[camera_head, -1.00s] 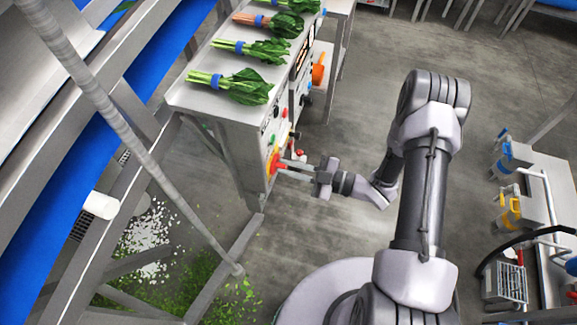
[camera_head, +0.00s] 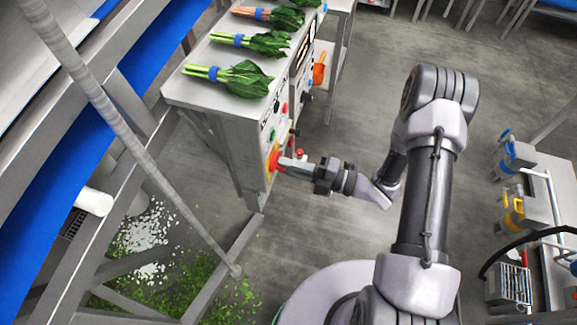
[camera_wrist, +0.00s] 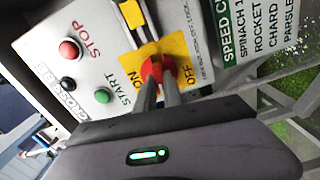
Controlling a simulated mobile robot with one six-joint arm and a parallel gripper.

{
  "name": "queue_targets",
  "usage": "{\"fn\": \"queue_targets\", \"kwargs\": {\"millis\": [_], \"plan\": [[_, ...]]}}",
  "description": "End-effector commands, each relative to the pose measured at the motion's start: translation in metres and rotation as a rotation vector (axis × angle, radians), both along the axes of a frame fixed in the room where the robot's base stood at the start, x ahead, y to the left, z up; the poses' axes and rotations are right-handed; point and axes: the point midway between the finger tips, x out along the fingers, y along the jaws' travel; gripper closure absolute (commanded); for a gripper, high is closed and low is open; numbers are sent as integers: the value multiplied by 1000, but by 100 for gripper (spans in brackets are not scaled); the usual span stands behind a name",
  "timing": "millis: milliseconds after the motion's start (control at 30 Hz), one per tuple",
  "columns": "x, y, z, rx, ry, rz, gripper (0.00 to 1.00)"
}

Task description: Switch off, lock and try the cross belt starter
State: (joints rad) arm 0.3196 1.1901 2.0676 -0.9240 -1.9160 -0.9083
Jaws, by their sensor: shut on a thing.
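The cross belt starter is a grey panel (camera_wrist: 50,48) on the side of the steel stand. It carries a red STOP button (camera_wrist: 69,49), a black button (camera_wrist: 68,83) and a green START button (camera_wrist: 102,96). A yellow plate (camera_wrist: 178,46) marked ON and OFF bears a red rotary handle (camera_wrist: 152,68). My gripper (camera_head: 287,166) is shut on that handle, which also shows in the head view (camera_head: 274,161). The fingers hide part of the handle, so I cannot tell its exact position. The CROSS BELT label is partly covered by my gripper.
Bunches of greens (camera_head: 240,78) lie on the steel top (camera_head: 190,92) above the panel. At the right, a bench (camera_head: 535,190) holds blue-handled and yellow-handled items. A slanting pole (camera_head: 130,140) and green scraps (camera_head: 190,285) are at left. The floor around my arm is clear.

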Motion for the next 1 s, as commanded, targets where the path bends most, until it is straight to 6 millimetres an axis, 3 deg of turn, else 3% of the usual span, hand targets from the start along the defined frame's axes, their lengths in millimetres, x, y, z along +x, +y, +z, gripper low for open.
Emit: {"fn": "queue_targets", "kwargs": {"millis": [400, 933, 967, 1000], "plan": [[0, 0, -1, -54, -146, -1, 100], [0, 0, -1, -61, -165, -1, 100], [0, 0, -1, -61, -165, -1, 84], [0, 0, -1, -61, -165, -1, 77]]}}
